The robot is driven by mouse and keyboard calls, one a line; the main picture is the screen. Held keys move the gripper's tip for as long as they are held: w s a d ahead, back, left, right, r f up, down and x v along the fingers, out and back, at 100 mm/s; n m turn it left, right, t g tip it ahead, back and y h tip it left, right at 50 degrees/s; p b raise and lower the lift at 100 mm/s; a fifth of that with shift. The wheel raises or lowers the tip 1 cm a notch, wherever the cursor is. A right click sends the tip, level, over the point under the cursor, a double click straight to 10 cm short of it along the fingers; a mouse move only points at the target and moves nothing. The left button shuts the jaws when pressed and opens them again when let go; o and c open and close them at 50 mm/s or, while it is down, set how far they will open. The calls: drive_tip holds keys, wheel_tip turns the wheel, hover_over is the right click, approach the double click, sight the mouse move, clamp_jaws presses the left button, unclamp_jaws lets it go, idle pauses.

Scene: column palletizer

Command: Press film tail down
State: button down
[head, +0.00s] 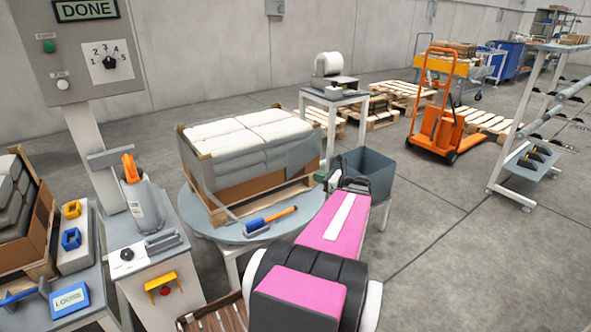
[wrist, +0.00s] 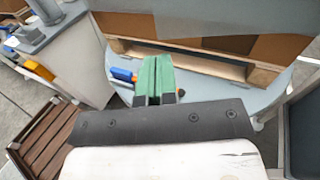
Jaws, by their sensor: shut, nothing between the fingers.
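The load of white bags (head: 250,132) stands in a cardboard tray on a wooden pallet (head: 255,200), on a round grey turntable (head: 195,215). Greyish film (head: 300,155) covers the load's upper sides; I cannot clearly make out its loose tail. In the wrist view, a film-covered part (wrist: 170,18) shows above the brown cardboard (wrist: 275,48). My gripper (head: 321,177) is at the load's right side in the head view, mostly hidden by my arm. In the wrist view its green fingers (wrist: 155,78) are together and empty, pointing at the pallet's edge; contact cannot be told.
A blue-and-orange tool (head: 270,220) lies on the turntable's front. A grey bin (head: 365,172) stands close right of my gripper. A control post with a DONE screen (head: 87,10) and a cabinet (head: 160,255) are at left. Open floor (head: 450,220) lies right.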

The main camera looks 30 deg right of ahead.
sight(291, 164)
drive_tip(key=shift+m+t+h, duration=0.3)
drive_tip(key=shift+m+t, duration=0.2)
drive_tip(key=shift+m, duration=0.1)
drive_tip(key=x, duration=0.8)
drive_tip(key=d+x, duration=0.1)
drive_tip(key=x, duration=0.3)
drive_tip(key=shift+w+r, duration=0.2)
drive_tip(key=shift+r, duration=0.2)
drive_tip(key=shift+w+a, duration=0.3)
drive_tip(key=shift+w, duration=0.15)
drive_tip(key=w+a+m+h, duration=0.1)
drive_tip(key=w, duration=0.1)
drive_tip(key=w+a+m+t+h, duration=0.1)
drive_tip(key=w+h, duration=0.1)
drive_tip(key=w, duration=0.1)
drive_tip(key=w+m+h, duration=0.1)
drive_tip(key=w, duration=0.2)
drive_tip(key=shift+w+a+t+h, duration=0.25)
drive_tip(key=shift+a+t+h, duration=0.05)
drive_tip(key=shift+a, duration=0.1)
drive_tip(key=shift+w+a, duration=0.1)
drive_tip(key=shift+w, duration=0.3)
